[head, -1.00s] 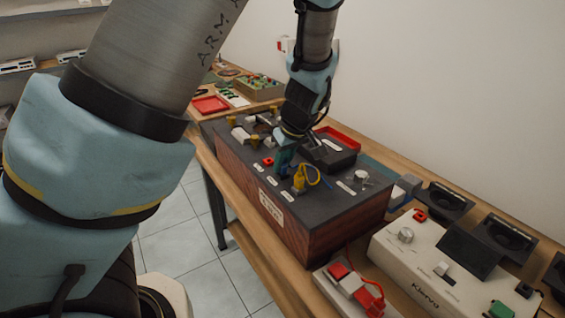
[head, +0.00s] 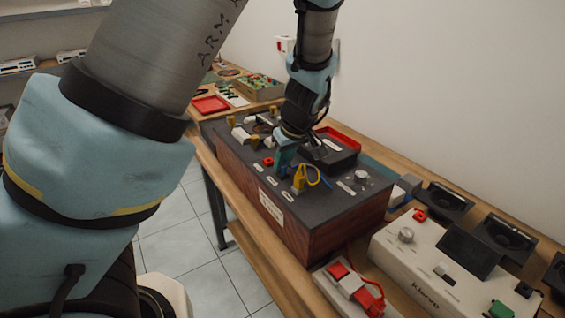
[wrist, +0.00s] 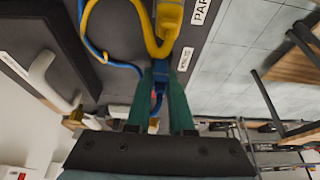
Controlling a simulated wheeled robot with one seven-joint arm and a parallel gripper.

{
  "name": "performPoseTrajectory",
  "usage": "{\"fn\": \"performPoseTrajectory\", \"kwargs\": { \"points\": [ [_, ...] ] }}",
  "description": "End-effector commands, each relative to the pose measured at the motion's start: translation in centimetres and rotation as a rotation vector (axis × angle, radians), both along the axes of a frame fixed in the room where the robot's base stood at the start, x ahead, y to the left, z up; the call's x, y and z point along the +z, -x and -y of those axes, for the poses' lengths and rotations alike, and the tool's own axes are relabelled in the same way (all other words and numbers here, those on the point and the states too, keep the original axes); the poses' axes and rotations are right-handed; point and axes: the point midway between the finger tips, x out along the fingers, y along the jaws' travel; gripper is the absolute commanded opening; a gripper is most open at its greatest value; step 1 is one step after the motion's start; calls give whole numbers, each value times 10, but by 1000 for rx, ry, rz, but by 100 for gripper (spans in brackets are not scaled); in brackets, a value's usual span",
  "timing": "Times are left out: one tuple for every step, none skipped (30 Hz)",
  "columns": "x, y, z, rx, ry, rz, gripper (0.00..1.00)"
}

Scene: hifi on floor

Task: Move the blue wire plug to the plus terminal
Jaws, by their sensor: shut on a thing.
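The dark-topped wooden box (head: 345,205) stands on the bench and carries the terminals. My gripper (head: 280,167) is low over its top, near the front edge. In the wrist view its green fingers (wrist: 160,80) are shut on the blue plug (wrist: 158,72), whose blue wire (wrist: 115,68) loops off to the left. A yellow plug (head: 299,179) with a yellow wire stands just right of my gripper; it also shows in the wrist view (wrist: 170,14). A small red terminal (head: 268,161) is just left of my fingers. The plus label and the blue plug's tip cannot be made out.
A white device with knobs (head: 425,265) stands to the right, with black speaker-like units (head: 500,235) behind it. A red switch block (head: 352,287) is at the front. A red tray (head: 210,104) lies at the far left end. White and yellow parts sit on the box's left side.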

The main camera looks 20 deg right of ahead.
Motion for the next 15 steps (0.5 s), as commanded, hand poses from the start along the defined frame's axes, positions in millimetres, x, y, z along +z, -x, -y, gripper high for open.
{"fn": "performPoseTrajectory", "kwargs": {
  "points": [
    [0, 0, 0, 0, 0, 0, 0],
    [0, 0, 0, 0, 0, 0, 0],
    [1, 0, 0, 0, 0, 0, 0],
    [1, 0, 0, 0, 0, 0, 0],
    [1, 0, 0, 0, 0, 0, 0],
    [2, 0, 0, 0, 0, 0, 0],
    [2, 0, 0, 0, 0, 0, 0],
    [2, 0, 0, 0, 0, 0, 0],
    [3, 0, 0, 0, 0, 0, 0],
    [3, 0, 0, 0, 0, 0, 0],
    [4, 0, 0, 0, 0, 0, 0],
    [4, 0, 0, 0, 0, 0, 0],
    [5, 0, 0, 0, 0, 0, 0],
    [5, 0, 0, 0, 0, 0, 0],
    [5, 0, 0, 0, 0, 0, 0]
  ]
}}
